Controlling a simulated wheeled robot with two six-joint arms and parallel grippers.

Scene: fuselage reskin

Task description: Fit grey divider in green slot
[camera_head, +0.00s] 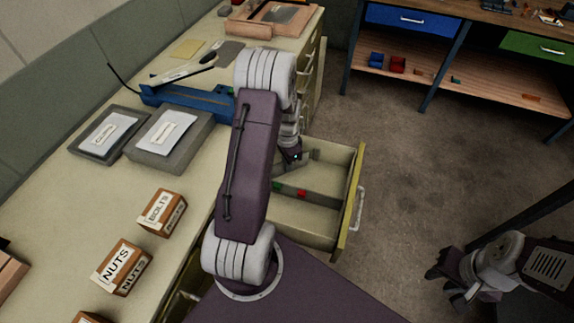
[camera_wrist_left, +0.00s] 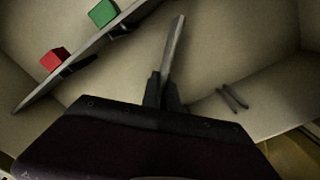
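The open drawer (camera_head: 353,195) holds a grey partition (camera_head: 318,200) with a green marker (camera_head: 278,186) and a red marker (camera_head: 302,194). In the left wrist view the green marker (camera_wrist_left: 103,13) and red marker (camera_wrist_left: 54,59) sit along this partition at the upper left. My left gripper (camera_head: 297,157) is inside the drawer area, partly hidden by my arm. Its fingers (camera_wrist_left: 165,92) are shut on a thin grey divider (camera_wrist_left: 175,45), seen nearly edge-on, apart from the green marker. The slot itself is not clear. My right gripper (camera_head: 447,287) is empty, fingers apart, over the floor.
The bench top (camera_head: 75,200) carries a nuts box (camera_head: 122,267), a bolts box (camera_head: 161,212), grey labelled trays (camera_head: 170,140) and a blue tool (camera_head: 190,98). A shelf unit (camera_head: 470,85) stands at the back right. The floor (camera_head: 415,150) between is clear.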

